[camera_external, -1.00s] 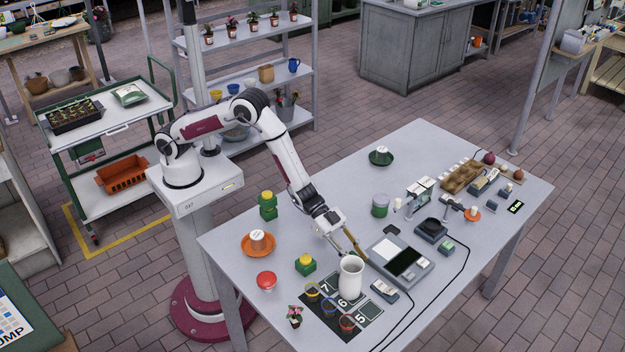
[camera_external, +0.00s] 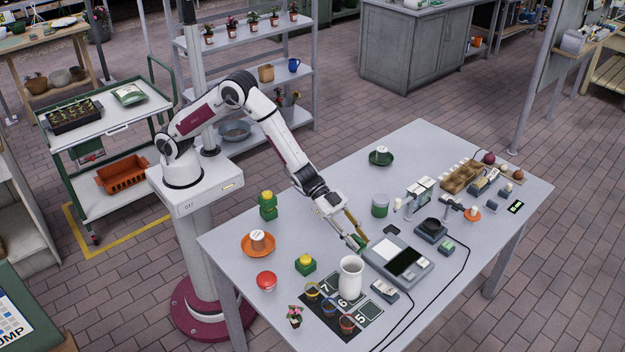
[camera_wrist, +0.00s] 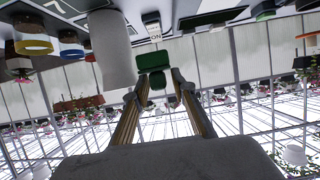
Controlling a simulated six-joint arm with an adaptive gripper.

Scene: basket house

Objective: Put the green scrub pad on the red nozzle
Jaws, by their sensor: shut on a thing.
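My gripper (camera_external: 358,238) is over the table, behind the white jar and beside the grey scale-like device. Its long tan fingers are shut on a small green pad, the green scrub pad (camera_wrist: 155,64). The pad shows between the fingertips in the wrist view; in the outside view only a small bit of green shows at the tips. A red, round-topped object (camera_external: 266,281) stands at the table's front left, apart from my gripper. I cannot tell for sure whether it is the red nozzle.
The tall white jar (camera_external: 350,278) stands close in front of my gripper. The grey device (camera_external: 400,260) is to its right. Small pots stand on the dark numbered mat (camera_external: 330,320). A green block with a yellow top (camera_external: 305,264) is to the left. The table's back left is mostly clear.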

